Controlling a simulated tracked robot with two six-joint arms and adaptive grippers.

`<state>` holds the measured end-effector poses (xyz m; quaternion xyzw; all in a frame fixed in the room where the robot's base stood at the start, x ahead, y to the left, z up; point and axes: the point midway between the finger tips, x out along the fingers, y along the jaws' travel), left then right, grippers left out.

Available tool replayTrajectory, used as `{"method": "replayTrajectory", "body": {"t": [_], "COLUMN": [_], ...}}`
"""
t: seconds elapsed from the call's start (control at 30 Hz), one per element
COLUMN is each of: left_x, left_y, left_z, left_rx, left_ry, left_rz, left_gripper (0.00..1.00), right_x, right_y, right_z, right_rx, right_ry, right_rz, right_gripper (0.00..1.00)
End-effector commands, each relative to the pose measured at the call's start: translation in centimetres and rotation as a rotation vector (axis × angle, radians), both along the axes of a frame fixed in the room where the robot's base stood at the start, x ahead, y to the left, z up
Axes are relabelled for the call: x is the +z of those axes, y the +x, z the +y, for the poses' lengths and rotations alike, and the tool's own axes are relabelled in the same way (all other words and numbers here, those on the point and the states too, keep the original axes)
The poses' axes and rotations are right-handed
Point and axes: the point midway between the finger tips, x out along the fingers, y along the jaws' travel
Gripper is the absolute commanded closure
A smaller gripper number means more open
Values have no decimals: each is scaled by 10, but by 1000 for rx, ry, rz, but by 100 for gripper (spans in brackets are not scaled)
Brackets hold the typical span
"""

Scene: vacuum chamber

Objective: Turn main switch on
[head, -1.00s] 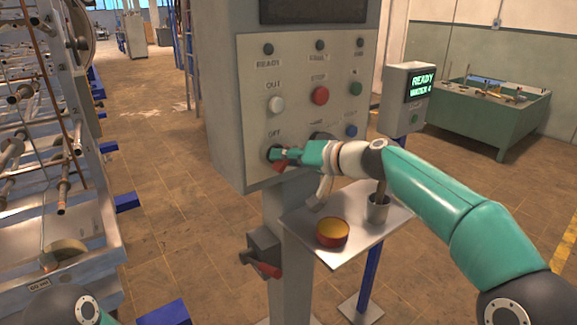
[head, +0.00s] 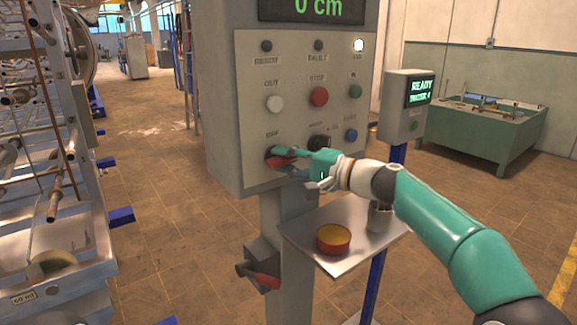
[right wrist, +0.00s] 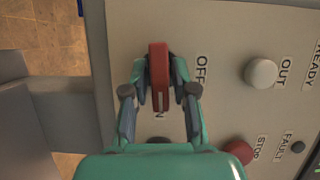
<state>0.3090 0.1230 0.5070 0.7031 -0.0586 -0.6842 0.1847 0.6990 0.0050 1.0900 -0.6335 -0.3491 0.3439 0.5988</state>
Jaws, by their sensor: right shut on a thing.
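The main switch (right wrist: 159,75) is a red knob at the lower left of the grey control panel (head: 330,75). My right gripper (head: 277,157) is shut on it, with one finger on each side of the red handle in the right wrist view (right wrist: 159,88). The white mark on the handle points towards a partly hidden label ending in "N", and the "OFF" label (right wrist: 201,69) stands to its side. The panel's display (head: 315,9) is lit and reads "0 cm", and the lamp (head: 358,45) at the top right glows white. My left gripper is out of view.
A white button (head: 274,103), a red stop button (head: 319,96) and a black knob (head: 319,142) sit near the switch. Below are a shelf (head: 306,258) with a red-yellow round container (head: 333,239) and a red-handled lever (head: 262,280). Machine frames stand at left.

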Motion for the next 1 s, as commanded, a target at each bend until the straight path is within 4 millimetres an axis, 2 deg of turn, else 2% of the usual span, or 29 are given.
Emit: {"method": "replayTrajectory", "body": {"t": [0.63,0.67,0.73,1.0], "left_x": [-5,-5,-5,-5], "left_y": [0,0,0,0], "left_z": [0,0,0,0], "left_rx": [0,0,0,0], "left_ry": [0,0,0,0], "left_rz": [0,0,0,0], "left_gripper": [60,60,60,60], "right_x": [2,2,1,0], "right_y": [3,3,3,1], "right_z": [-4,-4,-3,-1], "right_rx": [-14,-14,-13,-6], "right_ry": [56,56,55,52], "right_rz": [36,36,35,37], "right_gripper": [100,72,60,58]}}
